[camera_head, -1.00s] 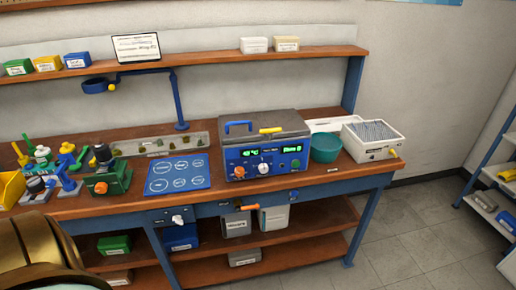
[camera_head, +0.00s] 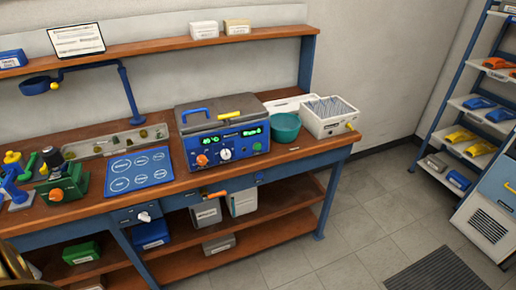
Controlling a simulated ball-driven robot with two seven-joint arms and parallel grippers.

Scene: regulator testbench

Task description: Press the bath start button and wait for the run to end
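The bath (camera_head: 222,132) stands on the wooden workbench, a blue box with a grey lid, a blue handle and a yellow handle on top. Its front panel has green lit displays, an orange knob (camera_head: 202,160), a white dial (camera_head: 225,154) and small buttons at the right (camera_head: 257,147). The lid is shut. The display text is too small to read surely, and I cannot tell which control is the start button. Neither of my grippers is in view. A brass-coloured rounded part at the lower left edge looks like part of my own body.
A teal bowl (camera_head: 285,127) and a white basket of thin rods (camera_head: 330,115) stand right of the bath. A blue mat (camera_head: 137,171) and a green fixture (camera_head: 62,180) are to its left. A shelf rack (camera_head: 470,105) stands at the right.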

